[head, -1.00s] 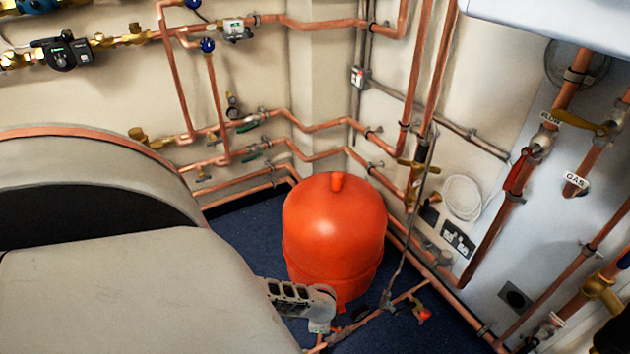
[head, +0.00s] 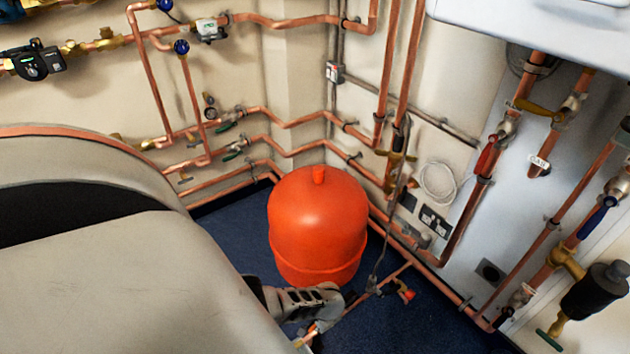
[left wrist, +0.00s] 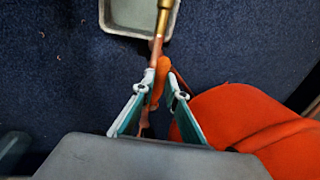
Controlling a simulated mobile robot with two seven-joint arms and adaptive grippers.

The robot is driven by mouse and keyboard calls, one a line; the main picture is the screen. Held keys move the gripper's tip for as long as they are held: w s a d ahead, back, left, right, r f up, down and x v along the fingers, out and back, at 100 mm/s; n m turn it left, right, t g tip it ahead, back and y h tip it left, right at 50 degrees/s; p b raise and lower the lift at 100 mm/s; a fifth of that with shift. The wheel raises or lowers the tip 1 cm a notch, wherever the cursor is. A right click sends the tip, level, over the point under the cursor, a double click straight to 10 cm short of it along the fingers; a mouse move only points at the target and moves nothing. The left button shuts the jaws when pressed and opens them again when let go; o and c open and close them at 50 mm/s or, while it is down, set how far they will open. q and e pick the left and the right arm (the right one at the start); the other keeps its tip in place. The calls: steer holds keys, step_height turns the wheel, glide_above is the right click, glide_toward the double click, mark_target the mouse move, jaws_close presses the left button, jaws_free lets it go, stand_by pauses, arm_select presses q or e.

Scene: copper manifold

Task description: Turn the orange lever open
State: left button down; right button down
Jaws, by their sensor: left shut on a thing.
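The orange lever (left wrist: 160,78) sits on a copper pipe with a brass fitting (left wrist: 163,5) in the left wrist view. My left gripper (left wrist: 160,92) has its two fingers on either side of the lever and is shut on it. In the head view my left gripper (head: 328,298) is low in front of the orange tank, partly hidden by my own arm. The lever itself is hard to make out there. My right gripper is not in view.
The large orange tank (head: 318,220) stands close beside the gripper, also in the left wrist view (left wrist: 235,115). A grey tray (left wrist: 125,15) lies under the pipe. A red-handled valve (head: 405,293) is to the right. Copper pipes line both walls; blue floor (head: 420,325) is clear at lower right.

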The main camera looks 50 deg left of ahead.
arm_select(q)
steer(key=shift+s+d, duration=0.1)
steer(key=shift+d, duration=0.05)
steer(key=c, duration=2)
jaws_free()
steer(key=shift+r, duration=0.1)
steer(key=shift+d+r, duration=0.35)
steer(key=shift+r, duration=1.55)
steer(key=shift+d+r, duration=0.4)
steer(key=shift+r, duration=1.55)
steer(key=shift+d+r, duration=0.35)
steer(key=shift+r, duration=1.55)
